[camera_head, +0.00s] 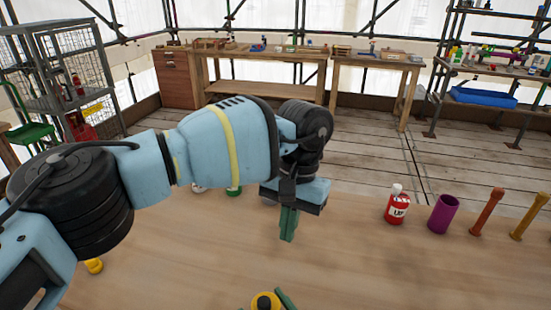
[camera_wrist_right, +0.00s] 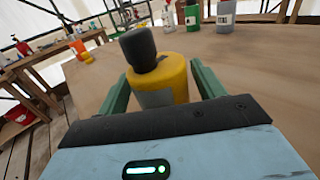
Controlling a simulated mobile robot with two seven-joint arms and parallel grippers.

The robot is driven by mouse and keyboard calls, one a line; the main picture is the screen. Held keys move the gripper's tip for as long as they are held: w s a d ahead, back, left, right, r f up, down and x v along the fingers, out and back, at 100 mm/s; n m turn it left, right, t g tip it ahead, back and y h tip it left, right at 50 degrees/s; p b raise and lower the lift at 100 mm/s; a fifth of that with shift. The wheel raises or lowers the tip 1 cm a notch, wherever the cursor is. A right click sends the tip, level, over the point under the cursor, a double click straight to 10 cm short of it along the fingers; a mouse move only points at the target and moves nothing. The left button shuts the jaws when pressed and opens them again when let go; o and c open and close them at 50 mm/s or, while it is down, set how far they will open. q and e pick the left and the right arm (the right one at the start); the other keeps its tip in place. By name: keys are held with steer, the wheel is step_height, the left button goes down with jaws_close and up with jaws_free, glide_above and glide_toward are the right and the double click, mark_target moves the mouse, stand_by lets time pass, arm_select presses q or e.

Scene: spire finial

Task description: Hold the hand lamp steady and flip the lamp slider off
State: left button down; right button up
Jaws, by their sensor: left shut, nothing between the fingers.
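The hand lamp (camera_wrist_right: 172,75) is yellow with a dark, blocky top part and a grey patch on its side. In the right wrist view it stands between the two green fingers of my right gripper (camera_wrist_right: 160,84), which appear to touch it on both sides. In the head view the lamp (camera_head: 263,301) shows at the bottom edge, mostly cut off, with a green finger of my right gripper beside it. My left gripper (camera_head: 288,224) is shut and empty, pointing down above the table, beyond the lamp and apart from it. I cannot make out the lamp slider clearly.
On the table (camera_head: 370,265) a red bottle (camera_head: 397,207), a purple cup (camera_head: 442,214), a brown peg (camera_head: 487,212) and an ochre peg (camera_head: 530,216) stand at the right. A yellow item (camera_head: 94,266) lies at the left. My left arm hides part of the tabletop.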

steer(key=shift+o, duration=0.7)
steer(key=shift+v, duration=3.75)
